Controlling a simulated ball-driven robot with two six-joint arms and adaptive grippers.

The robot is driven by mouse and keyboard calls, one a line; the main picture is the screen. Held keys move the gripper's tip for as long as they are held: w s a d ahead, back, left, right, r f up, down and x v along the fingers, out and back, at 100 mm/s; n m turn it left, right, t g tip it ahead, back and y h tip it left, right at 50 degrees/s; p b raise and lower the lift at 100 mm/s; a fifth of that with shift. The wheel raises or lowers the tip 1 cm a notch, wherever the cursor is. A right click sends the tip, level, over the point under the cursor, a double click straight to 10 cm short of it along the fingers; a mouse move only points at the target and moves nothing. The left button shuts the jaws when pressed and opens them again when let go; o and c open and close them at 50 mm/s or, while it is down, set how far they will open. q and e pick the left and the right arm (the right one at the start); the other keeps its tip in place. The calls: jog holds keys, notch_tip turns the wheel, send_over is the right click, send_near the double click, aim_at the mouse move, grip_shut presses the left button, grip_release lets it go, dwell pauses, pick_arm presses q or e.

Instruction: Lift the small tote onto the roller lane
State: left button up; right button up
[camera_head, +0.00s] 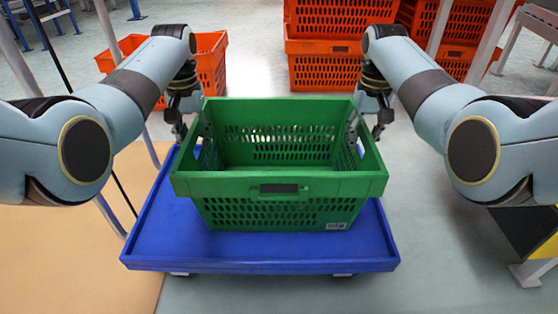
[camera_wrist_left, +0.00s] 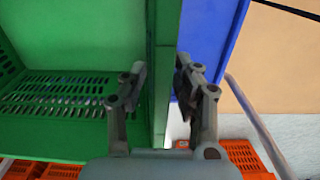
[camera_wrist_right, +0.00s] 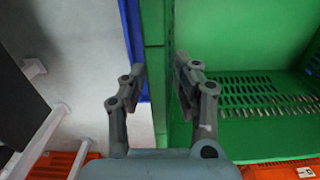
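The small tote is a green, slotted, empty crate (camera_head: 280,186) standing upright on a blue cart (camera_head: 250,252) in the head view. My left gripper (camera_head: 194,128) is at the tote's left wall, with one finger inside and one outside. In the left wrist view its fingers (camera_wrist_left: 160,82) stand apart around the green rim (camera_wrist_left: 164,40). My right gripper (camera_head: 364,130) straddles the right wall in the same way. In the right wrist view its fingers (camera_wrist_right: 160,80) are apart with the rim (camera_wrist_right: 153,45) between them. I cannot identify the roller lane for certain.
Orange totes (camera_head: 325,72) are stacked behind, with another orange tote (camera_head: 210,62) at the back left. A dark and yellow structure (camera_head: 540,240) with grey feet stands at the lower right. Grey floor (camera_head: 425,245) lies open between it and the cart.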

pick_arm(q)
grip_shut()
pick_arm(e)
grip_shut()
pick_arm(q)
jog(key=shift+w+r, duration=0.1)
jog(key=shift+r, duration=0.1)
pick_arm(e)
jog(key=shift+w+r, duration=0.1)
jog(key=shift+r, duration=0.1)
